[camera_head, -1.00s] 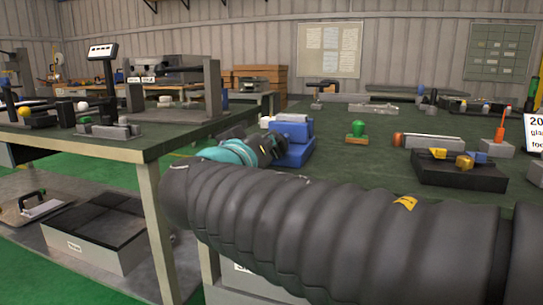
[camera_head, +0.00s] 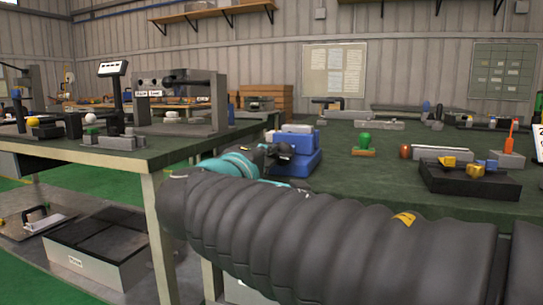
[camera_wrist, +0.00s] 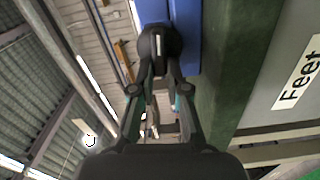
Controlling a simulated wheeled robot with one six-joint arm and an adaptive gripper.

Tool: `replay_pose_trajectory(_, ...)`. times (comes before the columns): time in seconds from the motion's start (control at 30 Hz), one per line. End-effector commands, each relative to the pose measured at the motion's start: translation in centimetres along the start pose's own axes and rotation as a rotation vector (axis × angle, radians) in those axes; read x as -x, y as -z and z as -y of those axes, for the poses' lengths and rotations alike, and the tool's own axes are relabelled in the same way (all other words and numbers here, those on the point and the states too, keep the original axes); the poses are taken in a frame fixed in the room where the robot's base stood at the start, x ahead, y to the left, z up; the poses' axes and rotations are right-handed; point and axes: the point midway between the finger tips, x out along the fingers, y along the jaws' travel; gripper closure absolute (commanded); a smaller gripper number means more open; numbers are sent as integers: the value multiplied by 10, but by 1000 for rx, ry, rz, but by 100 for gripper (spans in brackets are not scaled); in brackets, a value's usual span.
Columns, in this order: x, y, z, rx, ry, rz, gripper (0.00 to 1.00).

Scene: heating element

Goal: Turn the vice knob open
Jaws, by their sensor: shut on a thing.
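The blue vice (camera_head: 298,165) with a lighter top stands at the near left edge of the green-topped bench in the head view. Its blue body (camera_wrist: 184,30) also shows at the top of the wrist view. The dark round vice knob (camera_wrist: 159,36) has a pale bar mark on its face. My gripper (camera_wrist: 160,65) is shut on the knob, with a finger on each side. In the head view my gripper (camera_head: 272,155) is small beside the vice, and the knob cannot be made out clearly there.
A green-knobbed part (camera_head: 364,143), a red-ended grey bar (camera_head: 442,154) and a black block with yellow pieces (camera_head: 470,182) lie on the right bench. A second bench (camera_head: 120,158) stands at left.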

Motion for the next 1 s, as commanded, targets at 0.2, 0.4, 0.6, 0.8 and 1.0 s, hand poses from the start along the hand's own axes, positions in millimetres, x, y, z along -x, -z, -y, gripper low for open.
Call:
replay_pose_trajectory(0.2,0,0,4,205,2,-1,100)
replay_pose_trajectory(0.4,0,-1,7,397,3,-2,100)
replay_pose_trajectory(0.6,0,-3,10,587,4,-2,100)
replay_pose_trajectory(0.8,0,-5,12,777,4,-2,100)
replay_pose_trajectory(1.0,0,-8,14,968,5,-2,100)
